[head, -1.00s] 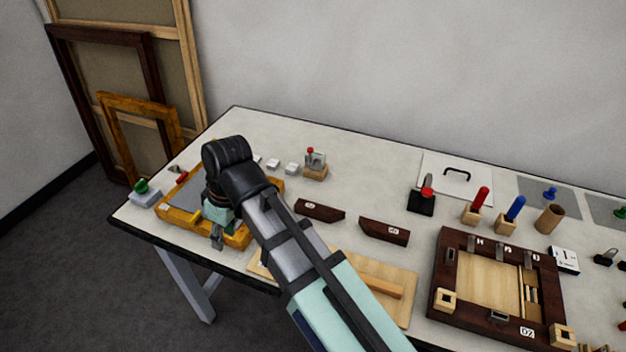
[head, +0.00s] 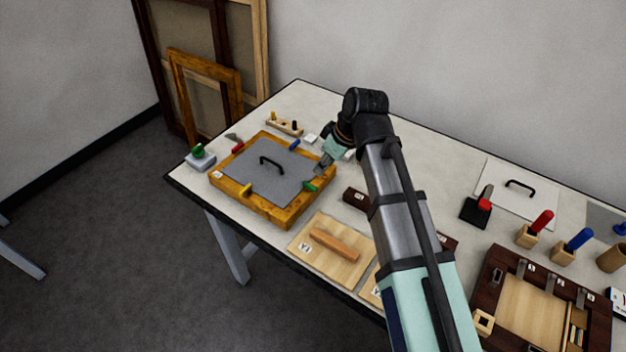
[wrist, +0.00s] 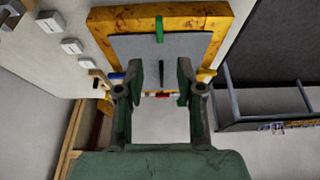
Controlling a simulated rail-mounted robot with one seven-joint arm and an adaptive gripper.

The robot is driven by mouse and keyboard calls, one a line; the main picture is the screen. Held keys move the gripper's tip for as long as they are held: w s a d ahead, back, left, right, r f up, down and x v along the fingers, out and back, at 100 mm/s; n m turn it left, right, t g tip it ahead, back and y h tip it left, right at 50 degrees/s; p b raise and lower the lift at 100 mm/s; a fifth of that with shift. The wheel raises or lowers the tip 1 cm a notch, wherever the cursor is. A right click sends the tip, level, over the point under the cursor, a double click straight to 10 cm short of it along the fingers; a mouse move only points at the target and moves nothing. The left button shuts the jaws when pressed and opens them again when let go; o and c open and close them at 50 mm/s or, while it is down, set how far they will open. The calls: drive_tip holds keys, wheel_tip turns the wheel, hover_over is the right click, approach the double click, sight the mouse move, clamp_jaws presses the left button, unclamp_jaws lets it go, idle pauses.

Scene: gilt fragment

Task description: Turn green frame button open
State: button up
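The gilt frame (head: 288,215) lies flat at the left end of the table. A grey panel (head: 240,172) with a black handle (head: 272,161) fills it. The green frame button (head: 311,185) sits on the frame's right side; in the wrist view it (wrist: 159,30) points across the frame's inner edge, its end over the panel. My gripper (head: 322,170) is just above and beside this button. In the wrist view my gripper (wrist: 160,72) is open, with a clear gap and nothing held between its fingers.
Yellow (head: 246,190), blue (head: 294,145) and red (head: 238,147) buttons sit on the other sides. A grey box with a green knob (head: 198,151) stands left of the frame. A wooden board (head: 335,258) lies in front, and a dark block (head: 355,198) is close right.

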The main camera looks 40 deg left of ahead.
sight(310, 185)
drive_tip(key=p+x, duration=0.2)
drive_tip(key=x, duration=0.9)
drive_tip(key=shift+a+f+p, duration=0.1)
drive_tip(key=shift+f+p, duration=0.05)
drive_tip(key=shift+p, duration=0.15)
clamp_jaws()
